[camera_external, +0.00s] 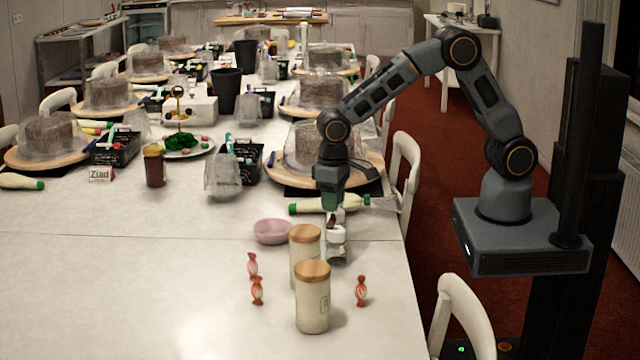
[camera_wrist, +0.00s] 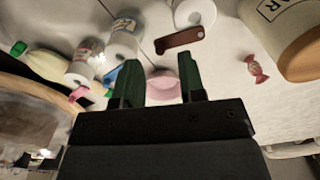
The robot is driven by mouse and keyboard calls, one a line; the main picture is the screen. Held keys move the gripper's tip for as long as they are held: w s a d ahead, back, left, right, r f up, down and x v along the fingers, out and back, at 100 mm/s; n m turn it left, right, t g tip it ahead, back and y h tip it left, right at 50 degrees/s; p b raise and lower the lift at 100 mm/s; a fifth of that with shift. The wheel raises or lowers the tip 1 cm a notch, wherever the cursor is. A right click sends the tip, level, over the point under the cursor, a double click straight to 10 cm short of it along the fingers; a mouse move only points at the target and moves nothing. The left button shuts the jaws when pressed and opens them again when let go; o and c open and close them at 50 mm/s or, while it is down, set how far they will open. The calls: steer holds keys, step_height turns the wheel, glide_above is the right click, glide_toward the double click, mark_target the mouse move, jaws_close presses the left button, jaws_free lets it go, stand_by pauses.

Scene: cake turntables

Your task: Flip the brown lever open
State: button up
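The lever lies beyond the fingertips, nearer the right finger, with no contact visible. In the external view my gripper (camera_external: 332,206) points down just above the white device.
A pink bowl (camera_external: 272,231) stands left of the device. Two wooden-lidded jars (camera_external: 312,305) stand in front, with wrapped candies (camera_external: 361,291) around them. A green-tipped piping bag (camera_external: 306,206) lies behind. The table's front left is clear.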

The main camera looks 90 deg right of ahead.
mark_target(331, 221)
steer(key=shift+f, duration=1.4)
steer(key=shift+c, duration=0.2)
jaws_close()
